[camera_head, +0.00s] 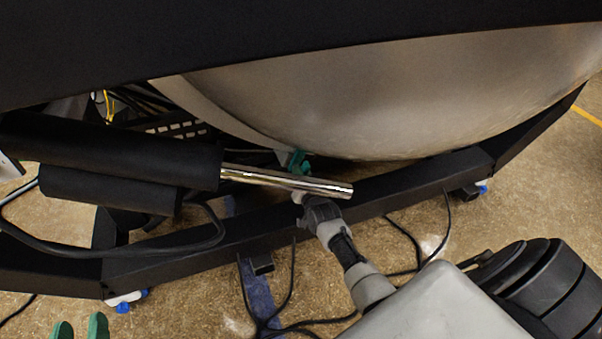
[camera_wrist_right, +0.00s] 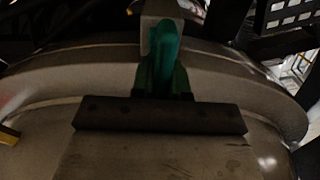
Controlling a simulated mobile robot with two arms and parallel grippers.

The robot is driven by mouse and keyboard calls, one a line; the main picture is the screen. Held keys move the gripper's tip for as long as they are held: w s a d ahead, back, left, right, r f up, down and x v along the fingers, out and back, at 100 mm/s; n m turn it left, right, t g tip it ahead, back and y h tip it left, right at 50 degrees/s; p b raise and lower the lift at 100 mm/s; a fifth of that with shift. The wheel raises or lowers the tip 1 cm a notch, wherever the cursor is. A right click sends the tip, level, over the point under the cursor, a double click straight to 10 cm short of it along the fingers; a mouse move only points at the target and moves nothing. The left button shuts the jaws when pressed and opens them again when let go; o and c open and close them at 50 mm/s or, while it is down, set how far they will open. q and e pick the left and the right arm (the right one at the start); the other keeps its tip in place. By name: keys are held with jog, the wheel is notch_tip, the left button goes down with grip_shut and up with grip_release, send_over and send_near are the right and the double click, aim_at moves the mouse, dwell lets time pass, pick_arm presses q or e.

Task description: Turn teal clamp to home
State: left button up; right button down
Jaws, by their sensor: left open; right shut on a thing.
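The teal clamp (camera_head: 298,157) is at the lower rim of the large rounded metal vessel, just behind a shiny metal rod in the head view. My right gripper (camera_head: 303,170) reaches up to it from below right and is shut on it. In the right wrist view the clamp (camera_wrist_right: 166,45) stands upright at the top centre, and the green fingers (camera_wrist_right: 163,78) close around its lower part. The rod and dim light hide much of the grip. My left gripper (camera_head: 79,330) is open and empty at the bottom left; only its green fingertips show.
The shiny rod (camera_head: 290,180) runs from a black cylinder (camera_head: 110,155) across my right gripper. The vessel (camera_head: 400,95) sits above a black frame beam (camera_head: 380,190). Black cables (camera_head: 290,290) lie on the floor. The floor near my left gripper is mostly clear.

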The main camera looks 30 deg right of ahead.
pick_arm(q)
jog(key=shift+f, duration=0.1)
dwell(0.3)
pick_arm(e)
jog(key=c, duration=1.1)
grip_release()
jog(key=shift+s, duration=0.1)
jog(key=shift+s, duration=0.25)
pick_arm(q)
jog(key=s+a+f+g+y+p, duration=0.2)
jog(key=s+a+f+g+p, duration=0.1)
jog(key=s+f+g, duration=0.4)
jog(key=shift+s+a+f+g+y, duration=0.35)
jog(key=shift+f+g, duration=0.3)
jog(key=shift+g, duration=0.65)
pick_arm(e)
jog(key=shift+v, duration=5.05)
jog(key=shift+a, duration=0.1)
